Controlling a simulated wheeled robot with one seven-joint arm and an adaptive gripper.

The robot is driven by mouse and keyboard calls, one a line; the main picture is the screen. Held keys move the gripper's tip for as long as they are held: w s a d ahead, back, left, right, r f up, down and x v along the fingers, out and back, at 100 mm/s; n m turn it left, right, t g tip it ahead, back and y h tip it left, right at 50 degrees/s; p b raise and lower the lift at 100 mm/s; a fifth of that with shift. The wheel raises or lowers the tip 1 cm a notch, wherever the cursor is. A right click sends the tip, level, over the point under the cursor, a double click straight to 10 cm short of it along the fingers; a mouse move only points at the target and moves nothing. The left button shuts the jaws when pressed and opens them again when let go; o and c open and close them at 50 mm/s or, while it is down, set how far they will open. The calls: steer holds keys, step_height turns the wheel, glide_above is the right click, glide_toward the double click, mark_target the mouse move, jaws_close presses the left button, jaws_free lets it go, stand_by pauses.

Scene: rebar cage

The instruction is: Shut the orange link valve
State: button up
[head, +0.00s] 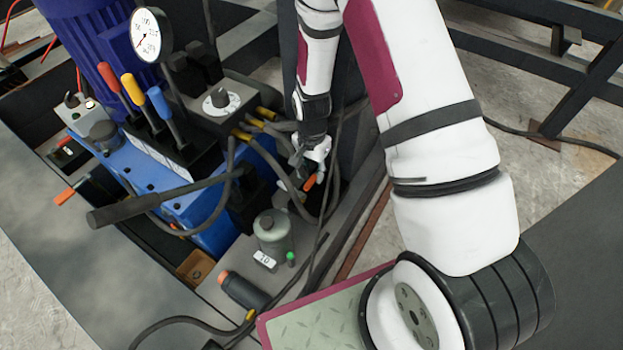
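My gripper (309,164) points down at the right side of the blue hydraulic unit, among dark hoses. A small orange handle (310,182) shows right at its fingertips. I cannot tell whether the fingers touch it or how far apart they are. A second orange-tipped handle (65,196) sticks out of a black valve at the left of the unit, well away from my gripper. No label shows which of the two is the link valve. The valve body under the handle at my gripper is mostly hidden by hoses and shadow.
Red, orange and blue levers (133,90) and a gauge (151,35) stand left of my gripper. A long black bar (165,197) crosses the front. Dark steel beams lie at upper right.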

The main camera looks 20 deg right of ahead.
mark_target(314, 178)
steer(key=shift+f+b, duration=0.3)
steer(key=shift+f, duration=0.9)
jaws_close()
